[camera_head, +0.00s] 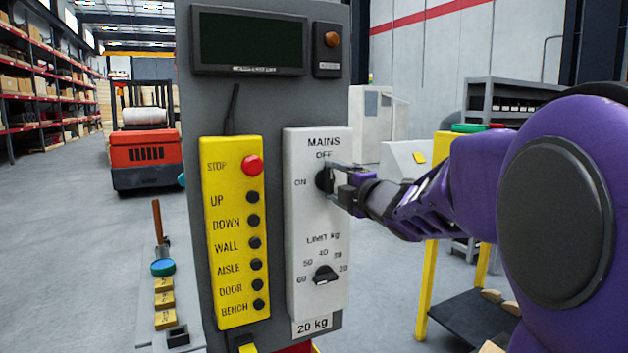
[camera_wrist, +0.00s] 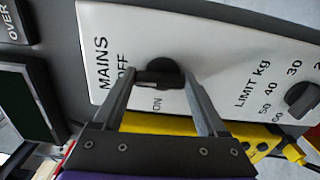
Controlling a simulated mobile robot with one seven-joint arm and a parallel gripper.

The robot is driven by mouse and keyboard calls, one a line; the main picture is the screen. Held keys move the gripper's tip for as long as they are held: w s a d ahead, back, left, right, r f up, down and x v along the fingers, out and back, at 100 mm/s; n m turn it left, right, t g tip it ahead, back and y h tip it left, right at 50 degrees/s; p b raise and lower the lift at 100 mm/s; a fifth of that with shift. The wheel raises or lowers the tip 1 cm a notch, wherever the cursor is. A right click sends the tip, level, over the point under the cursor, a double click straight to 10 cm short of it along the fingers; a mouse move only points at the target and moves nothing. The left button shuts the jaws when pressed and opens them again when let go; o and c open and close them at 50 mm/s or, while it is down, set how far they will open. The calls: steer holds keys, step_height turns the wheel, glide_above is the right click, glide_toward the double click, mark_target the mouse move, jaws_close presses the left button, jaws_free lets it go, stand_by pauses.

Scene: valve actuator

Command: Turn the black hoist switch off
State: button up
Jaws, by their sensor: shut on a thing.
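The black mains switch (camera_head: 320,181) is a round knob on the white panel (camera_head: 305,222), below the words MAINS and OFF and beside ON. My gripper (camera_head: 333,180) reaches it from the right and is shut on it. In the wrist view the knob (camera_wrist: 160,68) lies between the two fingertips of my gripper (camera_wrist: 157,82), one on each side. The fingers partly cover the knob in the head view, and I cannot tell for sure which label it points to.
A black limit knob (camera_head: 325,275) sits lower on the white panel. A yellow pendant (camera_head: 233,285) with a red stop button (camera_head: 252,165) hangs to the left. A dark display (camera_head: 249,42) is above. A red forklift (camera_head: 146,160) stands behind at left.

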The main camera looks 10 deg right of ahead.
steer(key=shift+r, duration=0.1)
stand_by(0.3)
steer(key=o, duration=1.3)
